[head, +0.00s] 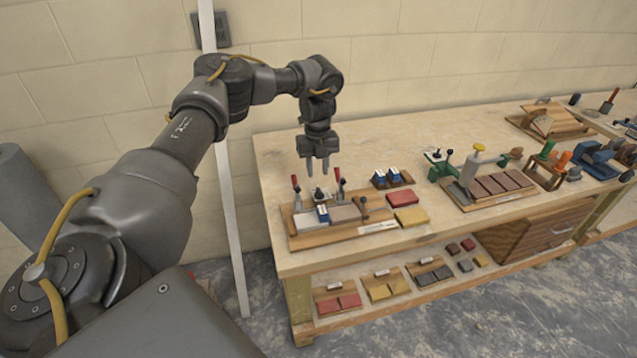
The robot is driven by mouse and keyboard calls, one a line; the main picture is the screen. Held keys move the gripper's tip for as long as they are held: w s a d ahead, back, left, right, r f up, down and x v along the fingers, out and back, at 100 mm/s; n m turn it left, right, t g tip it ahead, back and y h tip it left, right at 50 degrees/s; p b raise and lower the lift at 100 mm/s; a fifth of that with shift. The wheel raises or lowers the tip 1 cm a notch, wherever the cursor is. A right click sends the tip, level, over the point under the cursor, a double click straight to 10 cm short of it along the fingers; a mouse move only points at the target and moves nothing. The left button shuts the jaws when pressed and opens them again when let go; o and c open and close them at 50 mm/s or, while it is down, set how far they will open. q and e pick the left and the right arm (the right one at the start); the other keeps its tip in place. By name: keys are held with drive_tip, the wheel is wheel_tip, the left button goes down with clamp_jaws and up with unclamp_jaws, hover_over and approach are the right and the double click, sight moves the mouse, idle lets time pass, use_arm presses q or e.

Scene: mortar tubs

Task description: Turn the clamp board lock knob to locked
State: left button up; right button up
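The clamp board (310,242) is a wooden board at the left end of the bench. It carries two toggle clamps with red-tipped handles, grey blocks and a blue-and-white piece (322,214). A small dark knob (320,194) stands between the clamps, and a black ball-topped lever (363,204) stands on the board's right part. I cannot tell which of these is the lock knob, or its setting. My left gripper (318,170) points down above the back of the clamp board, near the small dark knob. Its two fingers are apart with nothing between them. My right gripper is out of view.
Red (402,198) and yellow (411,217) blocks and a small board with blue-and-white pieces (391,178) lie right of the clamp board. Another tool board (490,203) stands farther right. The lower shelf (400,305) holds several coloured blocks. A pale post (226,190) stands left of the bench.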

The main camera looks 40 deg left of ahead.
sight(318, 187)
use_arm(q)
drive_tip(key=shift+w+d+f+p, duration=0.1)
drive_tip(key=shift+f+p, duration=0.5)
drive_tip(key=shift+f, duration=2.55)
clamp_jaws()
